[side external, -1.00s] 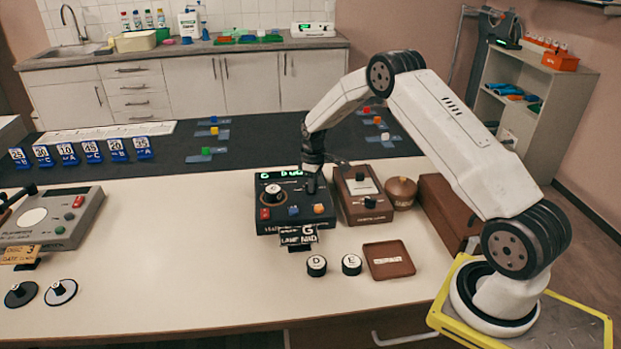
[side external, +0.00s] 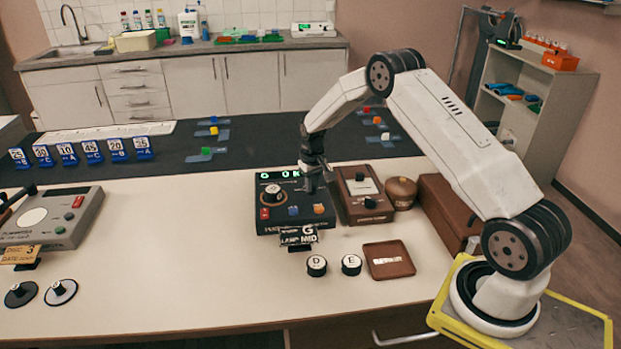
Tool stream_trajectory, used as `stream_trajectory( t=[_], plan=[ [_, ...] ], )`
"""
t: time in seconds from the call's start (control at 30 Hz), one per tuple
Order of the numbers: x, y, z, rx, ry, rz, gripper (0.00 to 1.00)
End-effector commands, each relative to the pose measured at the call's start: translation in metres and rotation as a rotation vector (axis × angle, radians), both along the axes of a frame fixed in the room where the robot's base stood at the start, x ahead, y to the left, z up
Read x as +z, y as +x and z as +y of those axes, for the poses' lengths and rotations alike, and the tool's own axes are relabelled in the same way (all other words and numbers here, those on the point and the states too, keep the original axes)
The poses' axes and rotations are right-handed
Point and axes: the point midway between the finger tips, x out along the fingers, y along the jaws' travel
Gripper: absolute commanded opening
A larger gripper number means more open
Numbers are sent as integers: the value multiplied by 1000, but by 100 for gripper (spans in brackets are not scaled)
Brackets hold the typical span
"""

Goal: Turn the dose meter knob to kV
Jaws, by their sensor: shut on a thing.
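My gripper (side external: 310,190) points down at the upper right of this box, right of the white dial. It is shut on a small control there, which the fingers mostly hide. A brown box (side external: 361,211) with a pale window stands just right of it. Its small label and the dial markings are too blurred to read, so I cannot tell which is the dose meter.
A "LAMP MID" sign (side external: 297,236) stands before the black box. Two round caps marked D (side external: 317,265) and E (side external: 351,264), and a brown tray (side external: 390,268), lie in front. A brown pot (side external: 401,192) stands right. The bench front left of centre is clear.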

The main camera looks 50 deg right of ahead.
Motion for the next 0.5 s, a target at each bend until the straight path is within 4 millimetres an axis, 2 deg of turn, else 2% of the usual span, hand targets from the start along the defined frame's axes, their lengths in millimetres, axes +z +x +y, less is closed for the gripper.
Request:
stream_trajectory(
  t=[0.2, 0.5],
  plan=[
    [1, 0, 1, -98, 1, 2, 0],
    [1, 0, 1, -132, 1, 2, 0]
  ],
)
